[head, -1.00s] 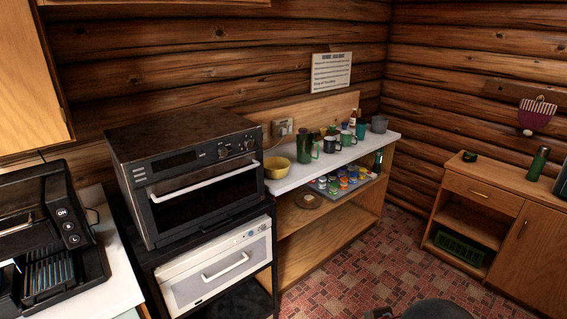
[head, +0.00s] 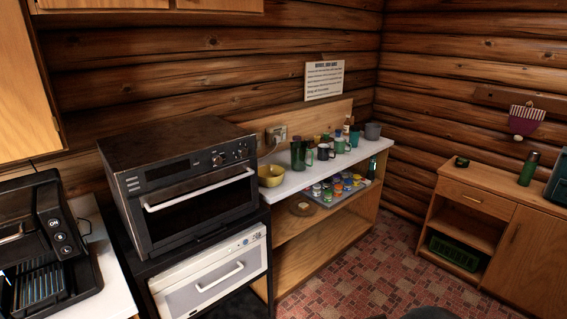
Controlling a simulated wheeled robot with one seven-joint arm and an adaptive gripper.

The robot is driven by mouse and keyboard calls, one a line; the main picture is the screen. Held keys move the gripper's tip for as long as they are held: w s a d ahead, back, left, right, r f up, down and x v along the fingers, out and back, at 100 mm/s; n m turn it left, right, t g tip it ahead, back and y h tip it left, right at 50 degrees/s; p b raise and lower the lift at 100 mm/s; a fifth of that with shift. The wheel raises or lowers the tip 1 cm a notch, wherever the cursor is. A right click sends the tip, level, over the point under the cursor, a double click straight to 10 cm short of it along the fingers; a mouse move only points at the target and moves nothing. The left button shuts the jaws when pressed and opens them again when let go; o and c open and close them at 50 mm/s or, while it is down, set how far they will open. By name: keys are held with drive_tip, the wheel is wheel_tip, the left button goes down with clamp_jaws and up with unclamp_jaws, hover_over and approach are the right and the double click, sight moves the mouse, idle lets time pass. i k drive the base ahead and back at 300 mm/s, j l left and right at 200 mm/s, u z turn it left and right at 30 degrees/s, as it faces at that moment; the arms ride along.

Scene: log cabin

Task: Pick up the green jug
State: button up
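A tall dark green jug (head: 299,154) stands upright on the white countertop (head: 287,184) of a wooden shelf unit, in the middle of the head view. My gripper is not in view.
A black toaster oven (head: 180,190) stands left of the shelf unit. Jars (head: 336,188) stand on a tray below the countertop. A wooden cabinet (head: 510,235) at right carries a green bottle (head: 529,168).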

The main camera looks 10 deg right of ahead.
sight(299, 150)
drive_tip(key=i+l, duration=0.1)
drive_tip(key=i, duration=0.45)
drive_tip(key=i+l+u, duration=0.15)
drive_tip(key=i, duration=0.35)
drive_tip(key=i+l, duration=0.15)
drive_tip(key=i, duration=0.4)
drive_tip(key=i+l+u, duration=0.15)
drive_tip(key=i, duration=0.4)
drive_tip(key=i+l, duration=0.25)
drive_tip(key=i, duration=0.25)
drive_tip(key=u, duration=0.05)
